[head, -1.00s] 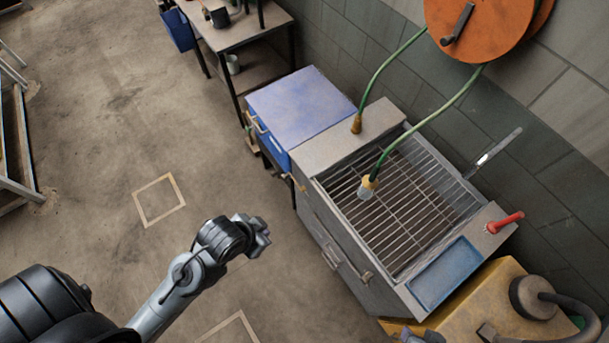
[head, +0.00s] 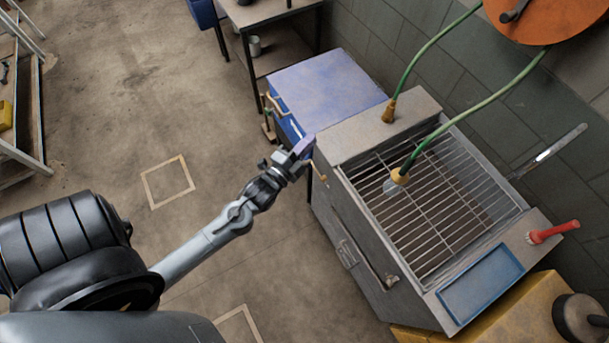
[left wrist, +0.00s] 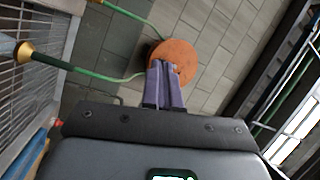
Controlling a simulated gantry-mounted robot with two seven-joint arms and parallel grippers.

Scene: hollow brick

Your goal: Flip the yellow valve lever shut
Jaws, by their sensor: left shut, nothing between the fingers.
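My left gripper (head: 303,148) is shut and empty, in front of the gap between the blue cabinet and the grey wash basin. Its two purple fingers also show pressed together in the left wrist view (left wrist: 165,85). A small yellowish lever-like piece (head: 318,171) sticks out at the basin's near left corner, just below the fingertips. It looks like the valve lever, but it is too small to tell its position. I cannot tell whether the fingers touch it. The left wrist view does not clearly show the lever. My right gripper is not in view.
The grey basin (head: 372,150) has a wire grate, green hoses and a red-handled brush (head: 553,232). The blue cabinet (head: 325,85) with a yellowish handle stands beside it. An orange hose reel (head: 548,18) hangs on the wall.

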